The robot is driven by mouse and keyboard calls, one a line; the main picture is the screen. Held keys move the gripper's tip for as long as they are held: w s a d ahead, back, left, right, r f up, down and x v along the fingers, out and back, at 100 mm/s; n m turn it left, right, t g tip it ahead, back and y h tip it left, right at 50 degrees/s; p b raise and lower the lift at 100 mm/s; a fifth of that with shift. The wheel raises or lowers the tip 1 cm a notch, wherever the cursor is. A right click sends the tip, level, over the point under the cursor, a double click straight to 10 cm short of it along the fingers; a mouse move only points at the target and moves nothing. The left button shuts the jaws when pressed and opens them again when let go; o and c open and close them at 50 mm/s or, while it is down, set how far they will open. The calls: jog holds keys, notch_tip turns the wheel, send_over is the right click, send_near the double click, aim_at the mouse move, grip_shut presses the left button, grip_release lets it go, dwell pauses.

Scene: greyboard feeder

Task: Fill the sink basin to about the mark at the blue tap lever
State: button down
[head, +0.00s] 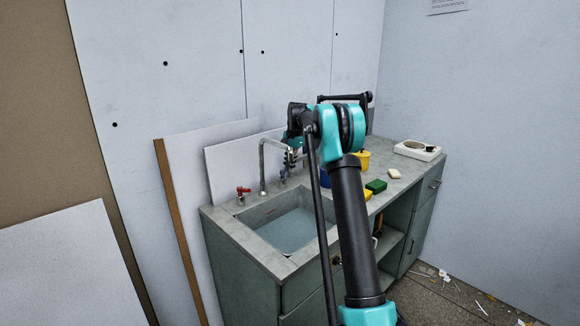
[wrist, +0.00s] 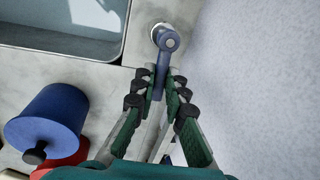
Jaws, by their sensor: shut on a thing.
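The sink basin (head: 268,209) is set into the grey counter at its left end. Pale water (head: 290,230) covers its floor; I cannot make out a fill mark. The basin's corner (wrist: 122,45) shows at top left in the wrist view. The blue tap lever (wrist: 162,62) stands on a round base beside the basin. My gripper (wrist: 156,88) is shut on the lever's near end, a finger on each side. In the head view my gripper (head: 291,158) is partly hidden by my arm. The curved metal spout (head: 262,165) stands behind the basin; I cannot tell whether water runs.
A red tap lever (head: 243,190) is at the basin's back left. A blue container (wrist: 48,118) stands near my gripper. A green sponge (head: 376,186), a yellow container (head: 362,160) and a white tray (head: 417,150) are farther right. A wall rises behind the counter.

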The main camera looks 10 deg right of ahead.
dwell(0.4)
jog(key=c, duration=1.6)
grip_release()
jog(key=shift+a, duration=0.1)
jog(key=shift+o, duration=0.2)
jog(key=shift+r, duration=0.15)
notch_tip(320, 180, up, 12)
jog(key=s+d, duration=0.1)
jog(key=shift+s+d+f, duration=0.25)
jog(key=shift+s, duration=0.1)
